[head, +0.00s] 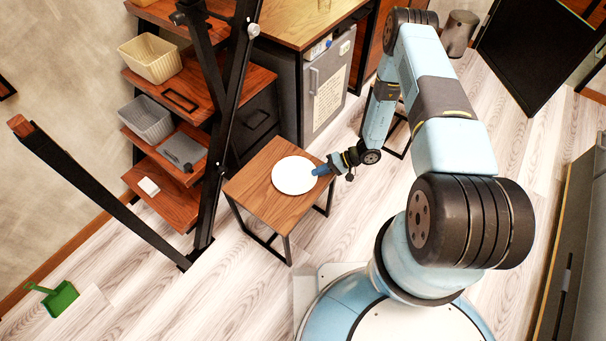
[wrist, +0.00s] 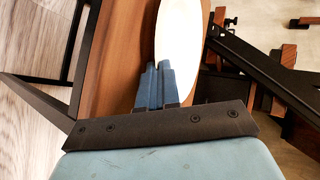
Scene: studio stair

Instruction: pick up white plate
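The white plate (head: 294,175) lies on a small wooden table (head: 254,205) with black legs. My gripper (head: 318,171) is low at the plate's right edge in the head view. In the wrist view its two blue fingers (wrist: 158,66) are close together, with only a thin gap. The plate's rim runs in at the fingertips, with the right finger overlapping the white plate (wrist: 184,35) and the left finger over the wood. The gripper looks shut on the rim; the exact contact is hidden by the fingers.
A shelf rack (head: 176,100) with a cream basket (head: 150,60) and a grey basket (head: 146,118) stands left behind the table. A grey cabinet (head: 328,85) stands behind it. A green dustpan (head: 61,298) lies on the floor at left. The floor in front is clear.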

